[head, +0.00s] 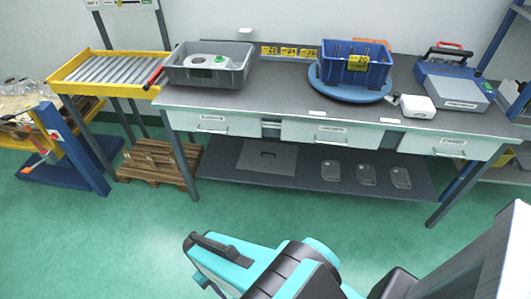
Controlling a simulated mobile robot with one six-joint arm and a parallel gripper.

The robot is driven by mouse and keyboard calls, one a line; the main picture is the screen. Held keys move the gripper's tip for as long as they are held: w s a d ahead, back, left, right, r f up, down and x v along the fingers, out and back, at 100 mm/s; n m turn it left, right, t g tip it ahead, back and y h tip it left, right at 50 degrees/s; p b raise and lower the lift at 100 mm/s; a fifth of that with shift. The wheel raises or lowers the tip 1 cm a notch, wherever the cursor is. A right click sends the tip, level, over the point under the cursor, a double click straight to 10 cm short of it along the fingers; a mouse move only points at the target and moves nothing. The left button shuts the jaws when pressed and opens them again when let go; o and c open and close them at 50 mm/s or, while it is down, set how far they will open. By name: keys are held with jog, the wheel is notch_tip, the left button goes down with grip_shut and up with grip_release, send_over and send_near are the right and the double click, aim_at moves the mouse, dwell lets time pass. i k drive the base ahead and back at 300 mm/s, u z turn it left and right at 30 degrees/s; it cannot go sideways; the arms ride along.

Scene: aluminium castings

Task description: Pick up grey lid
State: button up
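The grey lid (267,160) is a flat, dark grey rectangular plate with a small dark mark near its middle. It lies flat on the left part of the lower shelf (222,163) under the workbench, with the bench top and drawers above it. Teal and black links of my arm show at the bottom centre and right, in front of the bench and apart from the lid. My gripper's fingers cannot be seen.
Clear flat parts (367,175) lie right of the lid. A pallet (140,172) sits left. The green floor in front is free.

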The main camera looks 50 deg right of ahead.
aim_at(277, 158)
jog(key=z, duration=0.4)
jog(key=i, duration=1.5)
jog(key=u, duration=0.2)
